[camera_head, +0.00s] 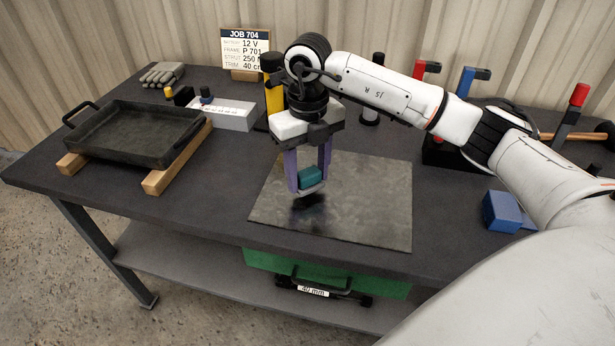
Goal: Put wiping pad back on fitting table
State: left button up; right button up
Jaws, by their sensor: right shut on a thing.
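My right gripper (308,188) hangs down over the metal sheet, its purple fingers shut on the wiping pad (310,177). The pad is a small block with a teal top and a light grey lower edge. A dark shadow or reflection shows on the sheet just under it, and the pad appears a little above the surface. The fitting table (215,205) is a dark grey bench with the shiny metal sheet (370,205) lying near its front edge. My left gripper is not in view.
A black tray (135,135) rests on wooden bars at the left. Behind are gloves (162,74), a grey box (225,115) and a job sign (245,50). A blue block (502,211) and a tool rack (450,155) stand right. A green case (300,275) sits on the lower shelf.

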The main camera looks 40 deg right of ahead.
aim_at(308, 170)
jog(key=shift+f, duration=0.95)
jog(key=o, duration=1)
notch_tip(308, 170, up, 12)
jog(key=shift+r, duration=0.15)
